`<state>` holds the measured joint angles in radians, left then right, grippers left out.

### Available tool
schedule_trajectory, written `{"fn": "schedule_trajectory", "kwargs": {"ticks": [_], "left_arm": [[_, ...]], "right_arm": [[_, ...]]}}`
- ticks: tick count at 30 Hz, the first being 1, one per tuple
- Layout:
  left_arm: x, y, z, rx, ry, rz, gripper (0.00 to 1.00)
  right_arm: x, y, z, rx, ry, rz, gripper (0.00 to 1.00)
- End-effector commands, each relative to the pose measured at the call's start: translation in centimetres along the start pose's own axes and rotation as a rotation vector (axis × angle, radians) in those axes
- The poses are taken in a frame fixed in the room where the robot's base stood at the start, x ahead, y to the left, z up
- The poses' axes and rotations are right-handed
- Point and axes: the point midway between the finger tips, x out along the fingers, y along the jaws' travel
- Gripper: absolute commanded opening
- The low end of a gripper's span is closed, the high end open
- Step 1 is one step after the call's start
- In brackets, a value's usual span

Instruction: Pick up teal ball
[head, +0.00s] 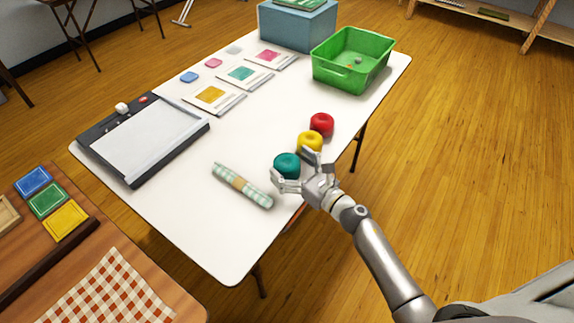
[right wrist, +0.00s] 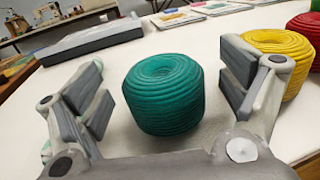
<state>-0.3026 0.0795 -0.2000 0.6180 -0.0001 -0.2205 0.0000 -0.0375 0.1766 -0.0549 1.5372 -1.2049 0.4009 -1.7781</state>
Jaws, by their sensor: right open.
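The teal ball (head: 286,164), a coil of yarn, sits on the white table near its right edge. In the right wrist view the teal ball (right wrist: 164,93) stands upright between the two open fingers. My right gripper (head: 296,177) is open and empty, low over the table beside the ball. In the right wrist view the right gripper (right wrist: 160,105) shows a gap on each side of the ball, so the fingers do not look closed on it. My left gripper is not in view.
The yellow ball (head: 310,141) is close behind the teal one, with the red ball (head: 322,124) beyond. A rolled checked cloth (head: 242,185) lies to the left. A paper trimmer (head: 143,138), green bin (head: 341,77) and blue box (head: 297,28) stand on the white table (head: 200,225).

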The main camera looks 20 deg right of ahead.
Motion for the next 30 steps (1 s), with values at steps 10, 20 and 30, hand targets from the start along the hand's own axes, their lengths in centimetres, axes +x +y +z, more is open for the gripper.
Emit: {"fn": "schedule_trajectory", "kwargs": {"ticks": [10, 20, 30], "left_arm": [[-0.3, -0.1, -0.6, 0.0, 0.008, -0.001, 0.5], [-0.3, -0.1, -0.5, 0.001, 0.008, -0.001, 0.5], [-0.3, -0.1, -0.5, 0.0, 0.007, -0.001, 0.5]], "right_arm": [[1.9, 0.0, 0.0, 0.0, 0.001, 0.0, 0.92], [1.9, 0.0, 0.0, 0.0, 0.0, 0.0, 0.61], [1.9, -0.1, 0.0, 0.0, 0.0, 0.0, 0.42]]}}
